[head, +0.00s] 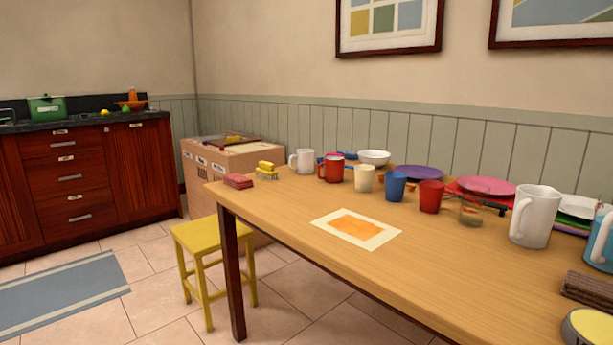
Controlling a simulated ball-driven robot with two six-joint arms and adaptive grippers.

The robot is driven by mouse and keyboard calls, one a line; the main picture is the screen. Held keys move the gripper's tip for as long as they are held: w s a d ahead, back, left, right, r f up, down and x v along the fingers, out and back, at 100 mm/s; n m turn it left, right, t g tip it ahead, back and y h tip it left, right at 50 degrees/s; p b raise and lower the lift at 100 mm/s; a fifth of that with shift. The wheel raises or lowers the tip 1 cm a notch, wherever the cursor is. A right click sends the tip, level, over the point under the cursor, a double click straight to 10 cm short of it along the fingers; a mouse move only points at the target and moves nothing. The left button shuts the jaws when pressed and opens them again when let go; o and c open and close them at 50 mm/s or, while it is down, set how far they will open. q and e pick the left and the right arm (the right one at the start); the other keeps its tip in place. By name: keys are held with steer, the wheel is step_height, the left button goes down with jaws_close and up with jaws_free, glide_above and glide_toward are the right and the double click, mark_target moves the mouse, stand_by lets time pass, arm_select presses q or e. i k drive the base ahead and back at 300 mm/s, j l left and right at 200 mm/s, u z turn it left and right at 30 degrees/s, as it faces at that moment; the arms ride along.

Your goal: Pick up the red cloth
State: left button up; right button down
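A small folded red cloth (238,181) lies at the far left corner of the wooden table (300,205), close to the table's edge. It is fully in view in the head view, with nothing covering it. Neither of my grippers shows in the head view.
A yellow brush (266,171) sits just right of the cloth. A printed sheet (356,229) lies mid-table. A yellow stool (213,237) stands by the left end, a cardboard box (228,158) behind.

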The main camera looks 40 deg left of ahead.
mark_target(239, 182)
steer(key=j+z, duration=0.15)
steer(key=j, duration=0.3)
steer(key=j+z, duration=0.2)
steer(key=j, duration=0.3)
steer(key=j+z, duration=0.15)
steer(key=j, duration=0.3)
steer(key=k+j+z, duration=0.15)
steer(key=j, duration=0.3)
steer(key=k+j+z, duration=0.2)
steer(key=j, duration=0.25)
steer(key=j+z, duration=0.15)
steer(key=j, duration=0.3)
steer(key=k+j+z, duration=0.2)
steer(key=j, duration=0.2)
